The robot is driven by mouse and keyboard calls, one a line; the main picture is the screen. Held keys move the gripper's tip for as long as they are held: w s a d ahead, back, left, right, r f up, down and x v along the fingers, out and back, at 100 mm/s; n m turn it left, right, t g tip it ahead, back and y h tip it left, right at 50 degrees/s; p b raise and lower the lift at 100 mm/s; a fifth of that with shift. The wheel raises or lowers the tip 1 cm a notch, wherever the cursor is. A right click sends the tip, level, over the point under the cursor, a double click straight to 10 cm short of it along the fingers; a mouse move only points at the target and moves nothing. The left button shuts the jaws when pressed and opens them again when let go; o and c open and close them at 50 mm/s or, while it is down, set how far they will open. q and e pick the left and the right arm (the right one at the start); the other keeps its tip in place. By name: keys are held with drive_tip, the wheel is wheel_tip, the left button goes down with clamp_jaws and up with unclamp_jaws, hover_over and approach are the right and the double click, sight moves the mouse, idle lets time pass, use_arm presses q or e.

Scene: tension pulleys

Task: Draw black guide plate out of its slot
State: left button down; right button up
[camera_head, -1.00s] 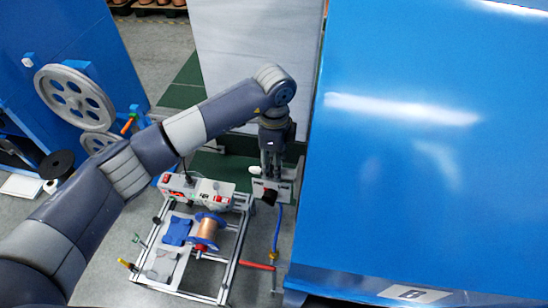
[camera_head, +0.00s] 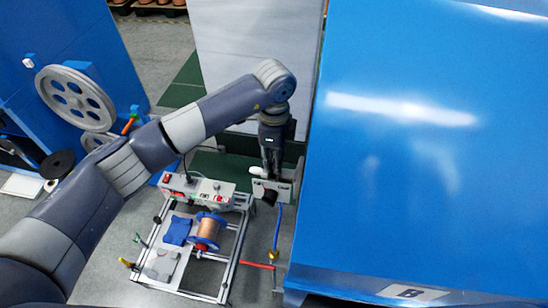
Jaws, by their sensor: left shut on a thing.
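My left gripper (camera_head: 270,168) points down at the metal bracket (camera_head: 287,187) beside the blue machine. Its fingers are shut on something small. The black guide plate (camera_head: 269,197) shows as a small dark piece at the front of the bracket, just below the fingertips. The gripper hides part of it, and I cannot tell how far it sits in its slot. My right gripper is not in view.
The large blue machine cabinet (camera_head: 420,150) fills the right side, close to the gripper. A cart frame with a copper wire spool (camera_head: 208,232) and a control box (camera_head: 195,188) stands at lower centre. A blue hose (camera_head: 278,228) hangs below the bracket. Grey pulley wheels (camera_head: 75,97) are at left.

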use_arm(q)
drive_tip(key=shift+r+p, duration=0.8)
drive_tip(key=shift+r, duration=0.6)
drive_tip(key=shift+r+p, duration=0.6)
drive_tip(key=shift+r, duration=0.5)
drive_tip(key=shift+r+p, duration=1.05)
drive_tip(key=shift+r, duration=0.9)
